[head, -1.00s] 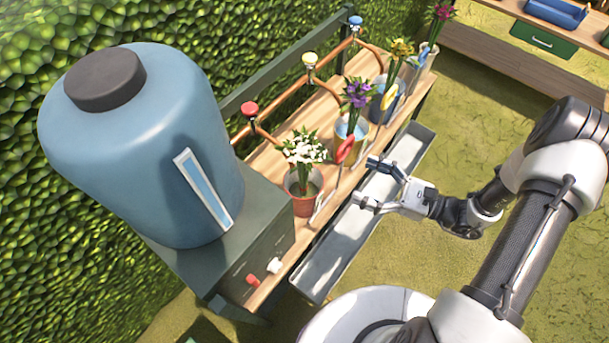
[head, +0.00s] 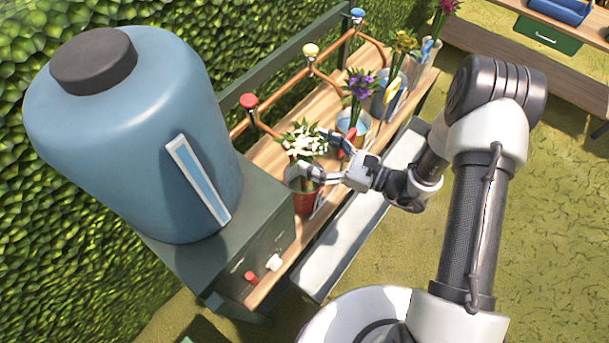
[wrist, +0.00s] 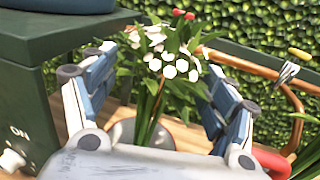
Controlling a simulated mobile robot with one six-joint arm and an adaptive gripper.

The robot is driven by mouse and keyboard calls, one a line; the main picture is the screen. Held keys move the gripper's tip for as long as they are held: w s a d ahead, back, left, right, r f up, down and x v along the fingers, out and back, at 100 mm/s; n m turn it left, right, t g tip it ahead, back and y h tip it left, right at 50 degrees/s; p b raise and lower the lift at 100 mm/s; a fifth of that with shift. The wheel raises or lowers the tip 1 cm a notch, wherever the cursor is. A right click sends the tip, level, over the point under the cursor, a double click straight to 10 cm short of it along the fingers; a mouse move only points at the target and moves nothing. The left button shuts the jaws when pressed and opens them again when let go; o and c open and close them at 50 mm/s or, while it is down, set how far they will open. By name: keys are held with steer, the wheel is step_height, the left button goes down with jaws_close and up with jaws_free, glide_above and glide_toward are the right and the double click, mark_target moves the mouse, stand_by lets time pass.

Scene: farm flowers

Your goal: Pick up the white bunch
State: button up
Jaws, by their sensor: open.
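The white bunch (head: 303,141) stands in a red pot (head: 306,198) at the near end of the wooden bench. Its white blooms and green leaves also show in the wrist view (wrist: 168,52). My gripper (head: 315,153) is open at the bunch, with one finger on each side of it. In the wrist view my gripper (wrist: 155,92) has the stems between its two fingers, with some leaves close to or behind the right finger. I cannot tell whether either finger touches the bunch. The pot's lower part is hidden in the wrist view.
A purple bunch (head: 361,84) and a yellow bunch (head: 403,44) stand further along the bench. A copper pipe with coloured taps (head: 310,50) runs behind. A blue tank (head: 130,140) stands at the left. A grey trough (head: 345,235) lies along the bench front.

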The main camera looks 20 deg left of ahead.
mark_target(304, 148)
steer(key=a, duration=0.3)
steer(key=shift+w+a+f+b, duration=0.1)
steer(key=shift+w+a+b, duration=0.1)
steer(key=shift+w+b, duration=0.1)
steer(key=shift+c, duration=0.2)
steer(key=c, duration=1.7)
